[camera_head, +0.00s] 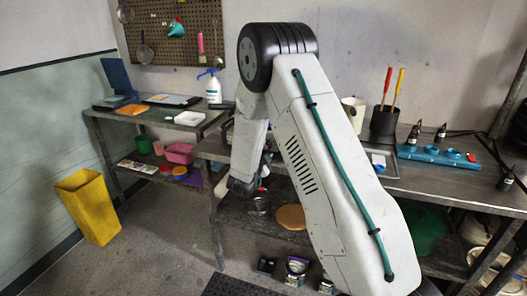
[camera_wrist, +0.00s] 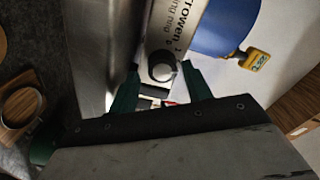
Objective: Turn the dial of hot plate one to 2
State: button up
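In the wrist view, a small round dark dial (camera_wrist: 162,67) with a pale face sits on the light front panel of a hot plate (camera_wrist: 172,25), beside printed lettering and a "1". My gripper (camera_wrist: 160,72) is open. Its two green fingertips stand on either side of the dial, with a small gap on each side. I cannot tell the dial's setting. In the head view my arm covers most of the bench there; the hot plate and dial cannot be made out, and the fingertips are hidden.
The bench (camera_head: 440,190) holds a blue bottle rack (camera_head: 437,157) and a dark pot of tools (camera_head: 384,122). A yellow bin (camera_head: 88,205) stands on the floor at left.

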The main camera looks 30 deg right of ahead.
jog(key=shift+w, duration=0.1)
jog(key=shift+a, duration=0.25)
jog(key=v, duration=0.7)
jog(key=shift+s, duration=0.35)
jog(key=shift+a, duration=0.1)
